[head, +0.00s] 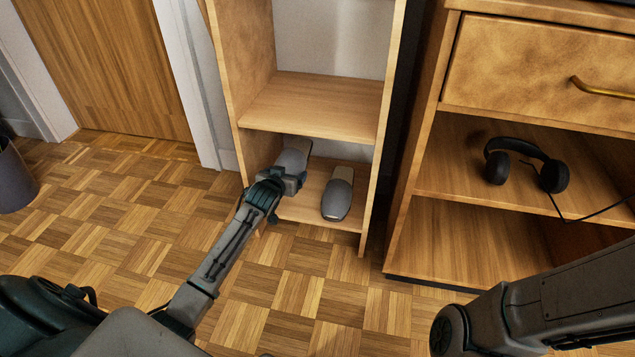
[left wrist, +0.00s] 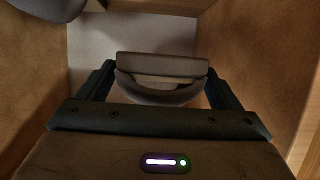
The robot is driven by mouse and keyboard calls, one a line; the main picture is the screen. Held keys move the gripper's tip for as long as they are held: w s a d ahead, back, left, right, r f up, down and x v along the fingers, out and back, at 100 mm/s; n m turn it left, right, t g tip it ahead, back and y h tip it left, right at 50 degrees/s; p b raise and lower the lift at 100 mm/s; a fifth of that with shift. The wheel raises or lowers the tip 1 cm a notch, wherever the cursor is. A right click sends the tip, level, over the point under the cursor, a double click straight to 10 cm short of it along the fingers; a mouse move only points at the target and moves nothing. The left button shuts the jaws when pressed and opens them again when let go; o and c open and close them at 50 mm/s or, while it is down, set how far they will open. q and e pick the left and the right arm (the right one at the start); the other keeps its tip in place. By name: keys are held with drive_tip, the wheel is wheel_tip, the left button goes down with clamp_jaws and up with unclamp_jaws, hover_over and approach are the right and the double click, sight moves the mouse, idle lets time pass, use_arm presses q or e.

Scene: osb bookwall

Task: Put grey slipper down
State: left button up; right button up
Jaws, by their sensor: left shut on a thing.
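A grey slipper (head: 295,157) is at the left side of the shelf unit's lowest compartment, with my left gripper (head: 288,175) shut on its near end. In the left wrist view the held slipper (left wrist: 162,78) spans the gap between the two dark fingers. I cannot tell whether it touches the board under it. A second grey slipper (head: 338,196) lies on the bottom board (head: 310,207), to the right of the held one and apart from it. My right gripper is out of view; only part of its arm shows at the lower right.
The narrow wooden shelf unit (head: 247,95) has side walls and a middle shelf (head: 318,105) above the slippers. Right of it stands a cabinet (head: 500,215) with a drawer and black headphones (head: 527,165). A bin (head: 12,178) stands far left. The parquet floor in front is clear.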

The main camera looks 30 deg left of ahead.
use_arm(q)
drive_tip(key=b, duration=0.4)
hover_over(289, 203)
wheel_tip(289, 203, down, 6)
drive_tip(key=shift+s+f, duration=0.1)
drive_tip(key=shift+f, duration=0.05)
wheel_tip(289, 203, down, 4)
drive_tip(key=b, duration=0.2)
drive_tip(key=shift+b, duration=0.4)
drive_tip(key=shift+r, duration=0.25)
drive_tip(key=o, duration=0.9)
drive_tip(key=shift+f, duration=0.15)
drive_tip(key=shift+c, duration=0.2)
drive_tip(key=shift+r, duration=0.2)
drive_tip(key=p+v, duration=0.7)
drive_tip(key=v, duration=0.5)
